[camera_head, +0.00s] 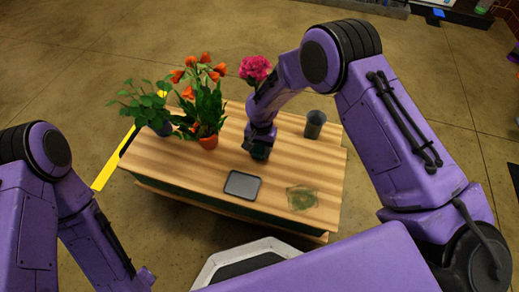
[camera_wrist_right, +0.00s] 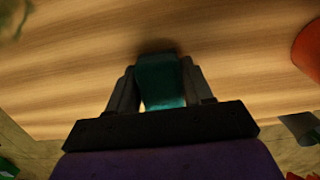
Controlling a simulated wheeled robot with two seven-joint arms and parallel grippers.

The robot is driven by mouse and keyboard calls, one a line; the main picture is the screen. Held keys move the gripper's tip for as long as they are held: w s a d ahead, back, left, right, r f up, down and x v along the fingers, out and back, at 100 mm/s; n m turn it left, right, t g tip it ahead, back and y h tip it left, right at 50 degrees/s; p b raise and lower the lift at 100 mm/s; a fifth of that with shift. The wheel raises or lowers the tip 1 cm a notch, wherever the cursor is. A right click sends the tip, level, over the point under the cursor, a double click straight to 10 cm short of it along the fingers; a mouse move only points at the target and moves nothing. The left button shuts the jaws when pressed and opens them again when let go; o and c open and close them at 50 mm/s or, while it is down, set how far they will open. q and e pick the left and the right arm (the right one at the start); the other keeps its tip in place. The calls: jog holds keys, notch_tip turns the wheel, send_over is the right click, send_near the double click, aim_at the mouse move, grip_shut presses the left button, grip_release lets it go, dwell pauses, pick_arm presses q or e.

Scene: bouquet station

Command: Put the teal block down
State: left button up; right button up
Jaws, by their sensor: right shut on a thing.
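The teal block (camera_wrist_right: 160,80) is between the two fingers of my right gripper (camera_wrist_right: 160,92) in the right wrist view, with wood grain just beyond it. In the head view the block (camera_head: 260,152) shows as a small dark teal shape under my right gripper (camera_head: 259,144), over the middle of the wooden table (camera_head: 180,165). The right gripper is shut on it. A dark shadow lies close at its far end; I cannot tell whether it touches the table. My left arm is at the lower left of the head view, and its gripper fingers cannot be made out.
A dark grey tray (camera_head: 242,185) lies at the table's front, with a greenish transparent item (camera_head: 302,198) to its right. A grey cup (camera_head: 315,124) stands at the right. An orange-flowered plant (camera_head: 207,110), a leafy plant (camera_head: 148,108) and pink flowers (camera_head: 256,68) stand along the back.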

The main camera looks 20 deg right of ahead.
jog(key=o, duration=0.9)
jog(key=shift+f, duration=0.15)
jog(key=shift+o, duration=0.2)
notch_tip(320, 180, up, 12)
jog(key=w+p, duration=0.1)
jog(key=p, duration=0.4)
jog(key=shift+d, duration=0.4)
jog(key=shift+w, duration=0.1)
